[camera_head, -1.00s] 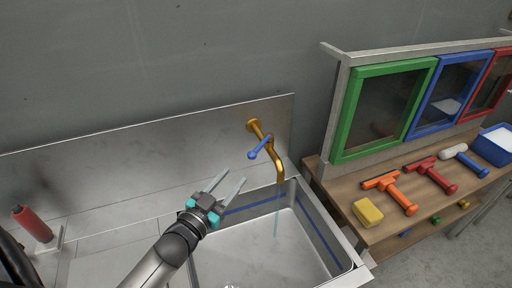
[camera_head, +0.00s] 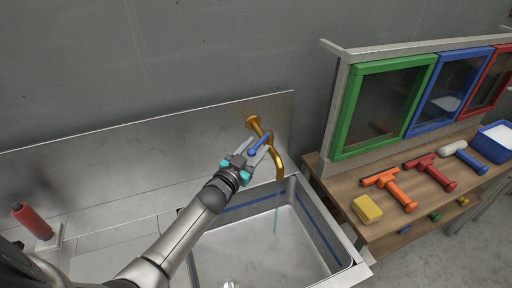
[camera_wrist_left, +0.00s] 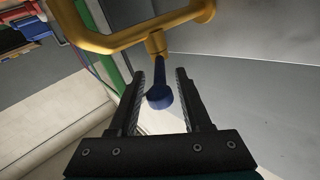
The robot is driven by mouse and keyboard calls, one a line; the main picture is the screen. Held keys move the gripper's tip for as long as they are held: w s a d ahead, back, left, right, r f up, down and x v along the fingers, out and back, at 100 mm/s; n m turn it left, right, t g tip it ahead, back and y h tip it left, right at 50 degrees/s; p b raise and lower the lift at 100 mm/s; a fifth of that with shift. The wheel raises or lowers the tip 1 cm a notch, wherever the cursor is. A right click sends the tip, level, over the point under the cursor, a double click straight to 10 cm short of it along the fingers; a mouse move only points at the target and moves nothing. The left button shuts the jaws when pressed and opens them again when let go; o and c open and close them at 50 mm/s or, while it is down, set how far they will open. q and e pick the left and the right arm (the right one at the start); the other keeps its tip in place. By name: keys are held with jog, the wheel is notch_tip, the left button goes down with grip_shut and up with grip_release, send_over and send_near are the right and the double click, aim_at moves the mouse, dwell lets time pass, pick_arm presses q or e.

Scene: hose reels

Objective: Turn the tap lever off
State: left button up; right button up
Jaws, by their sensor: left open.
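The brass tap (camera_head: 278,163) comes out of the steel backsplash above the sink, and a thin stream of water falls from its spout. Its blue lever (camera_head: 258,145) sticks out to the left of the tap body. My left gripper (camera_head: 256,150) is open at the lever. In the left wrist view the lever (camera_wrist_left: 159,93) with its round blue end lies between the two open fingers (camera_wrist_left: 160,95), and the brass tap (camera_wrist_left: 110,42) is beyond the fingertips. I cannot tell whether a finger touches the lever. My right gripper is not in view.
The steel sink (camera_head: 345,262) lies below the tap. A red bottle (camera_head: 32,222) stands at the left. On the right, a wooden bench (camera_head: 385,228) holds a yellow sponge (camera_head: 367,209), squeegees (camera_head: 389,188) and a blue tub (camera_head: 492,146) under framed panes.

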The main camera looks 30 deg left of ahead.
pick_arm(q)
jog(key=shift+w, duration=0.2)
grip_shut()
dwell(0.3)
dwell(1.1)
